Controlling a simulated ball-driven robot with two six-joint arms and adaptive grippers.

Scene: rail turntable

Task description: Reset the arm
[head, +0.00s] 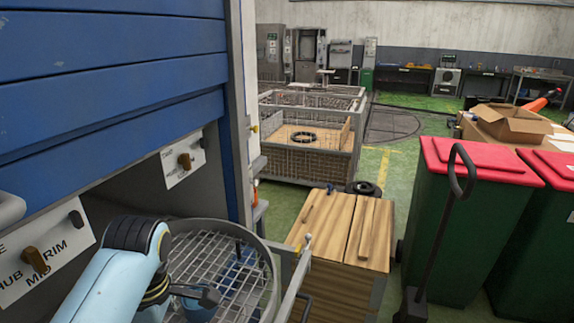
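My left arm, light blue with a dark joint, comes in from the lower left. My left gripper (208,297), small and dark, is over a round wire-mesh basket (262,256) beside the blue cabinet. Whether its fingers are open or shut is unclear. Something blue shows under and behind the mesh near it, but I cannot tell what it is. My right gripper is out of view.
A blue slatted cabinet (110,75) with labelled knobs (36,259) fills the left. A wooden-topped box (345,225), wire crates (305,140) and green bins with red lids (470,215) stand to the right. Green floor shows between them.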

